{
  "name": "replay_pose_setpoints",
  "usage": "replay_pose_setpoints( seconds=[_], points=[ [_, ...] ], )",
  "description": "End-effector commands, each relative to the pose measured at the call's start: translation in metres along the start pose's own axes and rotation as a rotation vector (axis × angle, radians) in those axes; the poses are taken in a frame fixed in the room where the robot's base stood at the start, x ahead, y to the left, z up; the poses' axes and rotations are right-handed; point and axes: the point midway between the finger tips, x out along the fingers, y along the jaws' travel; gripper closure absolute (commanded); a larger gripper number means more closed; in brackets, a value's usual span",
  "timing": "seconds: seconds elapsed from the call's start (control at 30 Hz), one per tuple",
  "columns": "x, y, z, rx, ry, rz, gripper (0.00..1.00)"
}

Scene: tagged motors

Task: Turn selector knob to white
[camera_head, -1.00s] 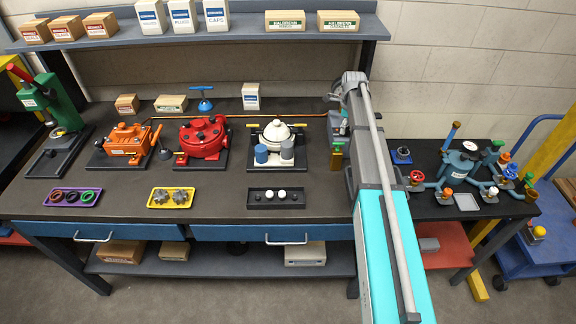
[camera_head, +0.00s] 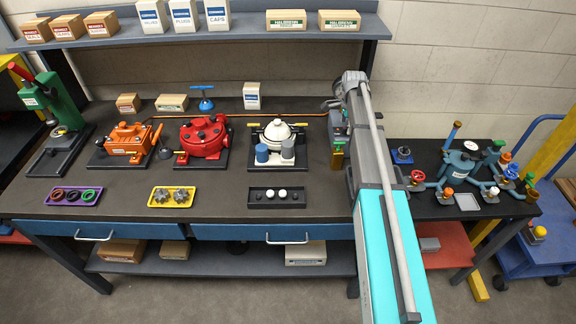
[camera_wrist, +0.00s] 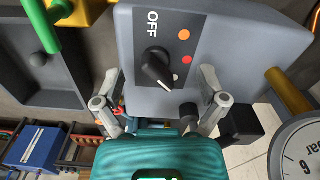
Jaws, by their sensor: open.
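In the wrist view, the selector knob (camera_wrist: 157,68) is black with a white pointer line. It sits on a grey panel box (camera_wrist: 235,40) marked OFF, with an orange dot, a red dot and a white dot (camera_wrist: 176,77) around it. The pointer line slants down and right, ending close to the white dot. My gripper (camera_wrist: 160,74) is open, one finger left and one right of the knob, both apart from it. How near the fingertips are to the panel face is unclear. In the head view, my arm hides the gripper and knob.
A pressure gauge (camera_wrist: 300,148) and a black block stand right of my gripper. A green handle (camera_wrist: 50,25) is at upper left. On the bench are a white-lidded motor (camera_head: 277,135), a red motor (camera_head: 204,140) and trays. A pipe assembly (camera_head: 463,168) stands at right.

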Motion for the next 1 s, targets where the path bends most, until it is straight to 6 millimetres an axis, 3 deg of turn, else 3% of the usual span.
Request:
replay_pose_setpoints(
  seconds=[1.0],
  points=[
    [0.0,0.0009,0.0027,-0.682,0.0,0.0,0.09]
  ],
)
